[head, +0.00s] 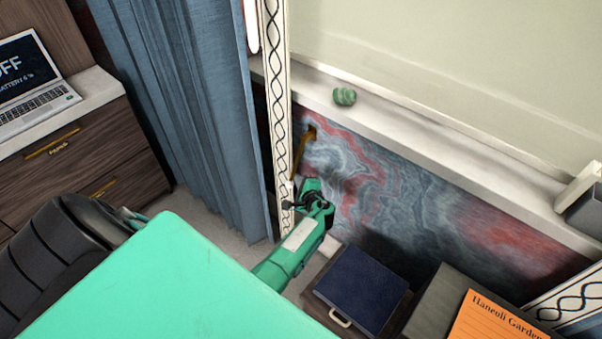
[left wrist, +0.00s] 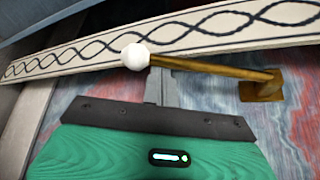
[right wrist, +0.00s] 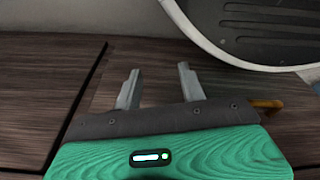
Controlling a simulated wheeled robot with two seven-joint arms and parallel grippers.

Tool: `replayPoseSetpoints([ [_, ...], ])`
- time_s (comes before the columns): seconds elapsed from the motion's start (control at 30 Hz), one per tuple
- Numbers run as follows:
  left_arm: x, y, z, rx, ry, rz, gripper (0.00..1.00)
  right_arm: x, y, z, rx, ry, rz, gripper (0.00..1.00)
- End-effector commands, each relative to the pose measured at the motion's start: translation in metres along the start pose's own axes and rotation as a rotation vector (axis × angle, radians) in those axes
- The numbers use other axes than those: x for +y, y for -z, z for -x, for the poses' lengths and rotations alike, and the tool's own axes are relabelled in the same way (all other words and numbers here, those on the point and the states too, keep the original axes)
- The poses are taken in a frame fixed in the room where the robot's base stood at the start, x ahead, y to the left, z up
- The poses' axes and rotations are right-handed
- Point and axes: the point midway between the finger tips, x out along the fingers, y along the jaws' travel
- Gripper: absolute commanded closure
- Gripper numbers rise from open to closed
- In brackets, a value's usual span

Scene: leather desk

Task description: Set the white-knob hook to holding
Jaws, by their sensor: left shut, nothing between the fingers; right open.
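The hook is a brass rod (head: 299,155) with a white knob (left wrist: 135,57) on its end. Its brass plate (left wrist: 262,86) is fixed to the marbled wall. In the head view the rod slants down from the wall along the patterned strip. My left gripper (head: 291,200) is shut and empty at the knob end. In the left wrist view its fingertips (left wrist: 158,78) lie just below the rod, beside the knob; contact cannot be told. A blue curtain (head: 205,110) hangs left of the strip. My right gripper (right wrist: 158,72) is open and empty before wooden drawer fronts.
A pale sill (head: 420,125) with a green object (head: 344,96) runs above the hook. A dark blue box (head: 360,290) and an orange paper (head: 495,318) are at the lower right. A laptop (head: 35,90) sits on the drawer cabinet (head: 90,150) at left.

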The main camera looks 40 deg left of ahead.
Motion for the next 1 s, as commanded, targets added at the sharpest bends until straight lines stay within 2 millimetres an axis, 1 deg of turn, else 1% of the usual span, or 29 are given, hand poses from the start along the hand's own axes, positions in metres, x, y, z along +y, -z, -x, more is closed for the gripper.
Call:
replayPoseSetpoints([
  [0.03, -0.004, -0.004, 0.002, -0.001, -0.008, -0.015, 1.00, 0.002, -0.010, -0.004, -0.007, -0.003, 0.003, 0.59],
  [0.2, -0.004, -0.011, 0.006, -0.002, -0.037, -0.062, 1.00, 0.007, -0.047, -0.025, -0.013, -0.009, 0.010, 0.59],
  [0.33, -0.004, -0.017, 0.009, -0.001, -0.058, -0.098, 1.00, 0.011, -0.076, -0.035, -0.018, -0.013, 0.016, 0.59],
  [0.47, -0.005, -0.022, 0.012, -0.001, -0.079, -0.136, 1.00, 0.009, -0.086, -0.030, -0.025, -0.011, 0.017, 0.59],
  [0.77, -0.008, -0.035, 0.020, -0.001, -0.135, -0.230, 1.00, 0.007, -0.120, -0.017, -0.052, -0.007, 0.020, 0.59],
  [0.87, -0.011, -0.042, 0.024, -0.001, -0.160, -0.274, 1.00, 0.006, -0.136, -0.008, -0.065, -0.006, 0.022, 0.59],
  [1.0, -0.018, -0.054, 0.031, -0.001, -0.208, -0.352, 1.00, 0.005, -0.159, 0.011, -0.082, -0.003, 0.025, 0.59],
])
